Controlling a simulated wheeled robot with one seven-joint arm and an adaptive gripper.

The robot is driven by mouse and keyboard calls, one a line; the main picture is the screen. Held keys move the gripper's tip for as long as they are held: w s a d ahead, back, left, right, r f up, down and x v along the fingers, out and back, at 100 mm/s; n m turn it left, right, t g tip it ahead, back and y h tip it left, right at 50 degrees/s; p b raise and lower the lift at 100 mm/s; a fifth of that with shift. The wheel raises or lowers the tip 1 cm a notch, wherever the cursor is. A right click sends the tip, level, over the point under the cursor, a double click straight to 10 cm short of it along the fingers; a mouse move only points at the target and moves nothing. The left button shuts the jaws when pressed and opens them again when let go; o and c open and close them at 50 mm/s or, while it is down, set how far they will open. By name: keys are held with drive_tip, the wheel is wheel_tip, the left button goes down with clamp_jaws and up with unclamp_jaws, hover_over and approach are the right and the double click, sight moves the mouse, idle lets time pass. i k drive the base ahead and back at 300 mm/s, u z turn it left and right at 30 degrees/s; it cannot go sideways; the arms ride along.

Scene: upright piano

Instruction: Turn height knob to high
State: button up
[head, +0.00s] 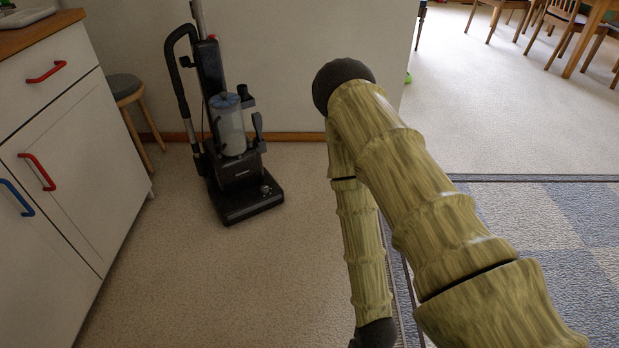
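A black upright vacuum cleaner (232,130) stands on the floor left of centre in the head view, in front of a pale wall. A small round knob (265,189) with a light rim shows on top of its floor head (245,204), toward the right side. I take it for the height knob; its markings and setting are too small to read. My arm, with a yellow-green bamboo-like surface, fills the right of the view, to the right of the vacuum and apart from it. Its far end runs down to the bottom edge, and my gripper's fingers do not show.
White cabinets (75,185) with red and blue handles stand at the left. A round stool (124,88) is behind them by the wall. A blue chequered rug (560,215) lies at right, and wooden chairs (560,20) stand far back. The floor before the vacuum is clear.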

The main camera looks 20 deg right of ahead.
sight(264, 190)
drive_tip(key=z, duration=0.65)
drive_tip(key=i, duration=1.45)
drive_tip(key=u, duration=0.9)
drive_tip(key=i, duration=0.3)
drive_tip(key=u, duration=0.25)
